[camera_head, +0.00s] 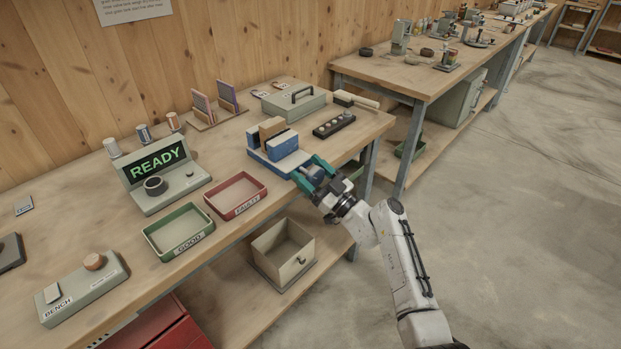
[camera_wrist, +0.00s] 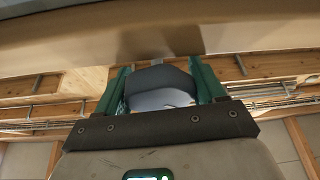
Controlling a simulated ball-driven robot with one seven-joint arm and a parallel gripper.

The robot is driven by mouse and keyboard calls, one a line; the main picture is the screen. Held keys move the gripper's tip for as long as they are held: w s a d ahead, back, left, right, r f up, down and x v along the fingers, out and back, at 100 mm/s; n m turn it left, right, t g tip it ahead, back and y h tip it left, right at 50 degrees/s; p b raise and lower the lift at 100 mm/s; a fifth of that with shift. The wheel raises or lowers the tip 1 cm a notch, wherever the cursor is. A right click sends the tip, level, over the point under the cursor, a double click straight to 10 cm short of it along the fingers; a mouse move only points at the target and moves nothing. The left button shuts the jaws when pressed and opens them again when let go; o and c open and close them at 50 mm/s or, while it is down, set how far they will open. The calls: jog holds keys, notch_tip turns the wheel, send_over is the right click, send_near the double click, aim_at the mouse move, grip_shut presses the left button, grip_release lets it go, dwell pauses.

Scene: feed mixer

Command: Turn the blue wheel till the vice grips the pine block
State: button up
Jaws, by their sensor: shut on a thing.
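The blue vice (camera_head: 282,146) stands near the front edge of the bench. The pine block (camera_head: 271,127) stands upright at its jaws; I cannot tell whether there is a gap beside it. My gripper (camera_head: 309,176) is at the vice's front right, its green fingers shut on the blue wheel, which they mostly hide in the head view. In the wrist view, my gripper (camera_wrist: 161,80) has a finger on either side of a dark grey and pale rounded shape. The wheel's exact turn cannot be seen.
A red FAULTY tray (camera_head: 236,195) and green GOOD tray (camera_head: 179,232) lie left of the vice. A READY display (camera_head: 163,172) stands behind them. A black strip with knobs (camera_head: 334,124) and a grey lidded box (camera_head: 293,102) are behind the vice. Open floor lies right.

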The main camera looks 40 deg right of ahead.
jog(key=m+b, duration=0.1)
jog(key=m+h+b, duration=0.1)
jog(key=b, duration=0.1)
jog(key=shift+a+f, duration=0.1)
jog(key=shift+f, duration=0.25)
jog(key=shift+d+r+m+h+b, duration=0.15)
jog(key=shift+m+h+b, duration=0.15)
jog(key=shift+m+h, duration=0.55)
jog(key=shift+d+r+m+h+b, duration=0.2)
jog(key=shift+m+h, duration=0.25)
jog(key=shift+m, duration=0.8)
jog(key=shift+a, duration=0.1)
jog(key=o, duration=1)
jog(key=shift+c, duration=0.2)
jog(key=b+v, duration=0.3)
jog(key=v, duration=0.8)
jog(key=shift+w, duration=0.1)
